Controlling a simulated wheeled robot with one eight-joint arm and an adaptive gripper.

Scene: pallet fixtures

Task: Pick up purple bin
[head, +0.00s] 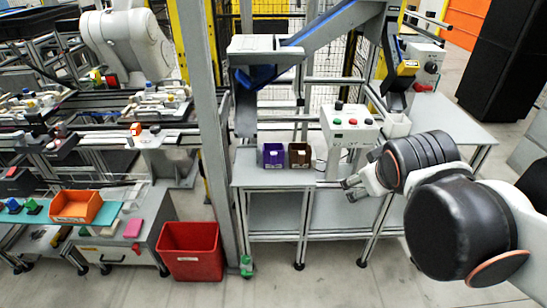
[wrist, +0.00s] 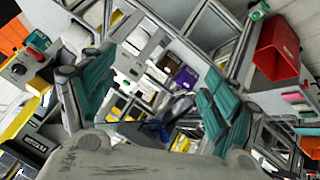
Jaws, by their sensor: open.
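The purple bin (head: 273,155) sits on the left part of the grey table (head: 250,181), beside a brown bin (head: 299,155).
A control box with coloured buttons (head: 346,128) stands on the table right of the bins. A grey post (head: 205,110) rises left of the table. A red crate (head: 190,250) stands on the floor at left. An orange bin (head: 76,206) sits on the left bench.

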